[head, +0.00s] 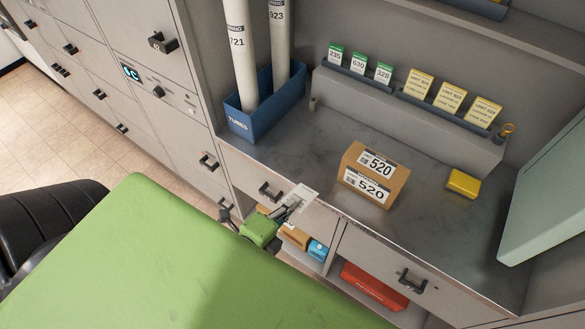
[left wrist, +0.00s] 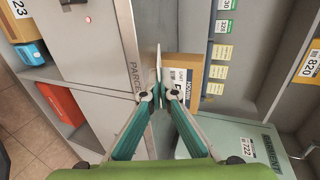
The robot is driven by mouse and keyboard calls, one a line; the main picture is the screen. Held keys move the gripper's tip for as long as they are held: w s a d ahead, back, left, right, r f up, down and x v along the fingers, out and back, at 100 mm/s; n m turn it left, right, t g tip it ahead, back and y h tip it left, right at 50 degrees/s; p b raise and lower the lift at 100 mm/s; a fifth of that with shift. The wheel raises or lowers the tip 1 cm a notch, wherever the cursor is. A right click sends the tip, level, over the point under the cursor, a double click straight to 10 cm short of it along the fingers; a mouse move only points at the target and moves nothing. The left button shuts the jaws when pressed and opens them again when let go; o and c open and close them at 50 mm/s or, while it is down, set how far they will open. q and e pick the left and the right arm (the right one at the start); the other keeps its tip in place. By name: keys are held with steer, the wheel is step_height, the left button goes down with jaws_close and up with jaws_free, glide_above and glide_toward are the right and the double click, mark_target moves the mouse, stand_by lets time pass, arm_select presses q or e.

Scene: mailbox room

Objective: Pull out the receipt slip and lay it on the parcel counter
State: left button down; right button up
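The receipt slip (head: 303,195) is a small white paper with faint print. My left gripper (head: 287,209) is shut on it, near the counter's front edge in the head view. In the left wrist view the fingertips of the left gripper (left wrist: 159,88) meet, and the slip (left wrist: 159,62) shows as a thin pale sliver between them. The grey parcel counter (head: 320,160) lies beyond the gripper; its front edge also shows in the left wrist view (left wrist: 143,100). I cannot tell whether the slip touches the counter. My right gripper is not in view.
A brown parcel marked 520 (head: 374,175) and a yellow box (head: 463,184) stand on the counter. A blue tube bin (head: 264,105) stands at its left end. Bare counter lies between bin and parcel.

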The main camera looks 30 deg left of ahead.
mark_target(307, 190)
arm_select(q)
steer(key=shift+w, duration=0.5)
steer(key=x, duration=0.3)
steer(key=shift+w+d+f, duration=0.1)
steer(key=shift+w, duration=0.25)
steer(key=shift+w+f, duration=0.15)
steer(key=shift+w, duration=0.25)
steer(key=shift+x, duration=0.8)
steer(key=x, duration=0.3)
steer(key=shift+f+b, duration=0.25)
steer(key=shift+b, duration=0.05)
steer(key=shift+w+f, duration=0.3)
steer(key=shift+w, duration=0.35)
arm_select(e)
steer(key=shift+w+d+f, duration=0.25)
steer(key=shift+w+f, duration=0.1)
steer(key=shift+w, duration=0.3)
